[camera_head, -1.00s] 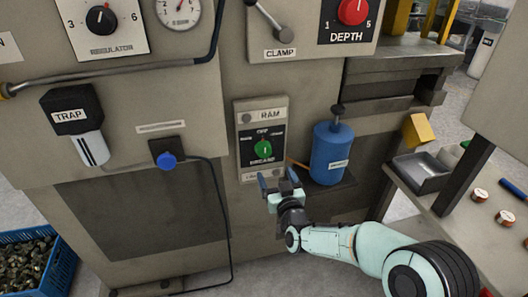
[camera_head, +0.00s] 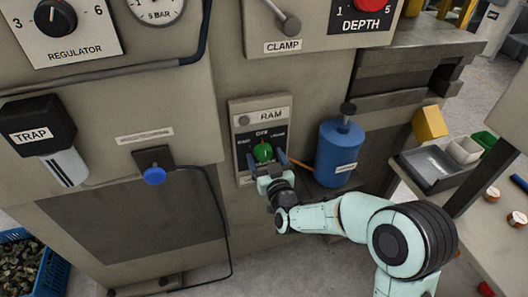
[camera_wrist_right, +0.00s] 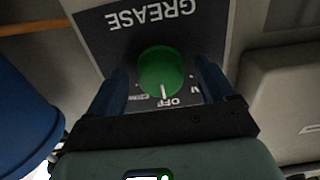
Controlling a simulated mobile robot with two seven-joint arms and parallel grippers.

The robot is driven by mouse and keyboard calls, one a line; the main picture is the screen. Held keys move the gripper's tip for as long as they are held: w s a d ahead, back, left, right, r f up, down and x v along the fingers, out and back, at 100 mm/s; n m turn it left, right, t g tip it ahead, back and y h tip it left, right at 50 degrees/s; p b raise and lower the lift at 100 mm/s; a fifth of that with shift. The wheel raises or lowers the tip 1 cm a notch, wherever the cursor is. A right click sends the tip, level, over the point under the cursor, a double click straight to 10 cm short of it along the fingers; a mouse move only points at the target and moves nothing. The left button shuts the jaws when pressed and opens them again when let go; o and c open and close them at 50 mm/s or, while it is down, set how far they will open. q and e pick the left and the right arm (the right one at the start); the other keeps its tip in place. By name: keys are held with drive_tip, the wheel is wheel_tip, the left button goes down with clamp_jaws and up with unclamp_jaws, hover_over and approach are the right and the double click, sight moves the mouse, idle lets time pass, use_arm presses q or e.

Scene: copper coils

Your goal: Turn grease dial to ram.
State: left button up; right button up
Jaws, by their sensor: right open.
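In the right wrist view, the green dial (camera_wrist_right: 162,70) has a white pointer mark aimed at OFF, and the word GREASE shows upside down. Small labels on either side of OFF are partly hidden and hard to read. My right gripper (camera_head: 266,173) is open in front of the dial. In the wrist view, its dark fingers (camera_wrist_right: 163,86) stand on either side of the dial, with visible gaps. My left gripper is in no view.
A blue canister (camera_head: 338,155) stands close to the right of the plate. A CLAMP lever (camera_head: 287,22) and a DEPTH knob are above. A blue button (camera_head: 154,176) with a cable is to the left. A bench with trays (camera_head: 430,168) stands at right.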

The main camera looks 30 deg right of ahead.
drive_tip(key=c, duration=1.1)
drive_tip(key=shift+o, duration=0.2)
drive_tip(key=shift+n, duration=1.3)
drive_tip(key=n, duration=0.2)
drive_tip(key=shift+r+n, duration=0.1)
drive_tip(key=shift+n, duration=0.3)
drive_tip(key=n+p, duration=0.1)
drive_tip(key=n, duration=0.2)
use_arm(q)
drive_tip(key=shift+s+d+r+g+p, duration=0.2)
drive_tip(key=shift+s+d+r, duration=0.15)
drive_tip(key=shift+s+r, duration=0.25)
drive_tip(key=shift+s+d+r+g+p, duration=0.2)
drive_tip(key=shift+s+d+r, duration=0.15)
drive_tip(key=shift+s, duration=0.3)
use_arm(e)
drive_tip(key=shift+d+r+n, duration=0.1)
drive_tip(key=shift+n, duration=1.6)
